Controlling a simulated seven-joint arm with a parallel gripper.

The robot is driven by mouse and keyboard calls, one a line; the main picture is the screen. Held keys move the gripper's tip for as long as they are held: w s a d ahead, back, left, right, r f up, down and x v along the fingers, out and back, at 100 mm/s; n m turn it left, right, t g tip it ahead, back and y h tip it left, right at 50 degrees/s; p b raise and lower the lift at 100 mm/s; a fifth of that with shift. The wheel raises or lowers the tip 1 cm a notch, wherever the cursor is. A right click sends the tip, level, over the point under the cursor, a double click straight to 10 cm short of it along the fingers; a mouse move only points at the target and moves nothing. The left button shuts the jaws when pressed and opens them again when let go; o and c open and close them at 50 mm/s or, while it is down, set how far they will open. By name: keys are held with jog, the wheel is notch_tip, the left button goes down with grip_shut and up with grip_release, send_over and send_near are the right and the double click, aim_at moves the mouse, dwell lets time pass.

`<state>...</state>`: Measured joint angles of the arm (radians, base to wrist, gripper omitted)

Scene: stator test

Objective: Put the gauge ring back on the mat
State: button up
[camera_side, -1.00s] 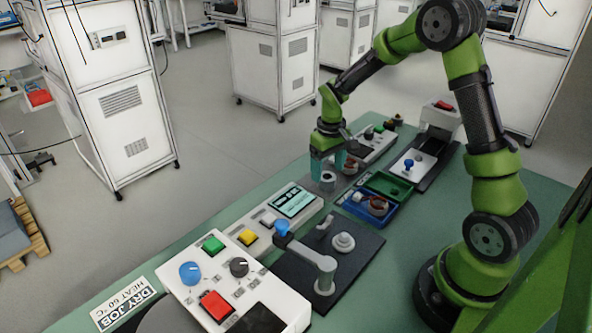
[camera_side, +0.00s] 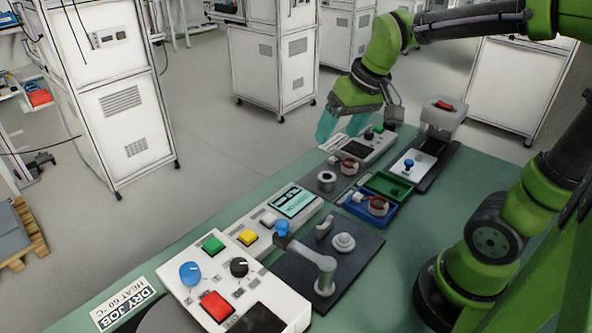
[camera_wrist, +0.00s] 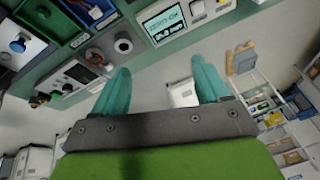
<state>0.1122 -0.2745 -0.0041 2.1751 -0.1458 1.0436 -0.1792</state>
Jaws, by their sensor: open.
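The gauge ring (camera_side: 327,178), a small pale metal ring with a dark hole, stands on the dark grey mat (camera_side: 321,191) by the back edge of the bench. It also shows in the wrist view (camera_wrist: 123,46) at the upper left, clear of my fingers. My gripper (camera_side: 335,121) is raised above and behind the ring, apart from it. In the wrist view my gripper (camera_wrist: 160,75) has its two teal fingers spread wide with nothing between them.
A copper-wound stator (camera_side: 348,166) sits beside the ring. A blue tray (camera_side: 357,213) and green tray (camera_side: 388,185) stand in front. A tester box with a screen (camera_side: 297,202) lies to the left, and a white panel (camera_side: 366,143) behind right.

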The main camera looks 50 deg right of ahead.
jog(key=s+a+r+t+y, duration=0.1)
jog(key=s+a+t, duration=0.2)
jog(key=s+a, duration=0.2)
jog(key=s, duration=0.3)
jog(key=shift+r+m, duration=0.15)
jog(key=shift+m, duration=0.25)
jog(key=shift+w, duration=0.1)
dwell(0.5)
